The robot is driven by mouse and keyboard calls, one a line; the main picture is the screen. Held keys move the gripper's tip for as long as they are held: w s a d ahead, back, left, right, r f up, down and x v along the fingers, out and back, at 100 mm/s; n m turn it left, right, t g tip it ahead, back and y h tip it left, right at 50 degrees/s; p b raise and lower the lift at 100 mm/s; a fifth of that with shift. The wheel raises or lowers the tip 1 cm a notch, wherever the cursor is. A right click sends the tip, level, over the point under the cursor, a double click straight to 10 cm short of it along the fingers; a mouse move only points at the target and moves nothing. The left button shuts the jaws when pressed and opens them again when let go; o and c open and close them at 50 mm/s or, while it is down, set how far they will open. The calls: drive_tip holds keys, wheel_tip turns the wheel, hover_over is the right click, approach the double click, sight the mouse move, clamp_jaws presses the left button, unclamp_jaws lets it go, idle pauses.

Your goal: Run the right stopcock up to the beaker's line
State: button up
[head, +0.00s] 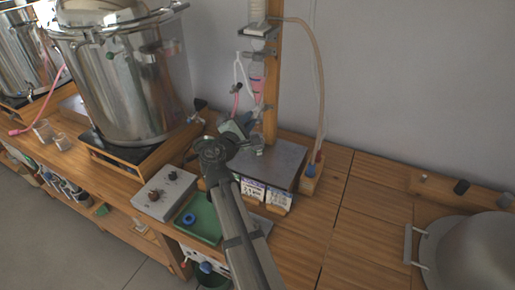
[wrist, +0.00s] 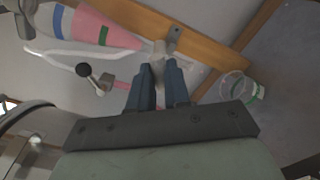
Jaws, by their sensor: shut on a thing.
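My gripper (head: 243,122) is in front of the wooden stand, below the glass separator (head: 257,72) with pink liquid. In the wrist view, its two blue-grey fingers (wrist: 159,78) are shut on a pale stopcock part (wrist: 158,68) near the narrow end of the separator (wrist: 98,26). The fingers hide part of this stopcock, and its turn angle cannot be told. The clear beaker (wrist: 236,87) shows to the right of the fingers, with a green mark on its side. Its liquid level is not clear.
The wooden post (head: 272,75) stands close behind. A large steel pot (head: 125,85) is at left, with a grey control box (head: 164,193) and green tray (head: 201,219) in front.

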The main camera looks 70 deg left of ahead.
drive_tip(key=shift+n, duration=1.2)
drive_tip(key=shift+n, duration=0.6)
idle(6.2)
